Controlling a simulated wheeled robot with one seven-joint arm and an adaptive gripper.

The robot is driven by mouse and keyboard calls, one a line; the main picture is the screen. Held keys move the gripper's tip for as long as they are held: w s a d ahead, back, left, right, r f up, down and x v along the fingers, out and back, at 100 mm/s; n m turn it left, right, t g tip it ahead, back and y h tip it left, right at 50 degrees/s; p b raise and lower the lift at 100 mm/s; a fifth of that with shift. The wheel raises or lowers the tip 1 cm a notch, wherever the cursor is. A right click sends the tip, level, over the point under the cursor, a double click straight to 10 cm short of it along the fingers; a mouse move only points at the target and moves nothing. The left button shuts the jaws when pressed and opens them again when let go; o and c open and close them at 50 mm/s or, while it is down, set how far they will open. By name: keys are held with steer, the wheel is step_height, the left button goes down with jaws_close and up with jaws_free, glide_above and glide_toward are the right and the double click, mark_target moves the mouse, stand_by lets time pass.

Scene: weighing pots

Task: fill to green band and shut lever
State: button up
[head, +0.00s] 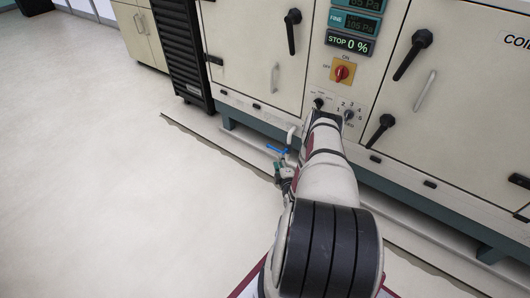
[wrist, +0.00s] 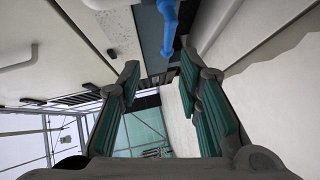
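A blue lever (head: 277,150) shows low at the front of a cream cabinet, below a short white spout or handle (head: 291,134). My gripper (head: 284,166) is just below and beside the lever in the head view. In the wrist view the blue lever (wrist: 168,28) is at the top, beyond the fingertips. My gripper's teal-padded fingers (wrist: 160,78) are spread apart with nothing between them. I see no green band, and no vessel is clear in either view.
The cabinet front (head: 258,50) has black handles (head: 292,30) and a red rotary switch (head: 342,72) that stick out. A teal base rail (head: 255,126) runs along its foot. The pale floor (head: 100,150) on the left is open. My arm hides part of the cabinet's lower front.

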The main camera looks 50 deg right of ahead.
mark_target(274, 148)
steer(key=shift+h, duration=0.3)
steer(key=b+x, duration=0.2)
steer(key=x, duration=0.1)
steer(key=f+b+x, duration=0.1)
steer(key=b+x, duration=0.1)
steer(key=x, duration=0.2)
steer(key=b+x, duration=0.2)
steer(key=x, duration=0.2)
steer(key=shift+w+a+f, duration=0.1)
steer(key=shift+f, duration=0.3)
steer(key=shift+w+d+b, duration=0.35)
steer(key=shift+w, duration=0.1)
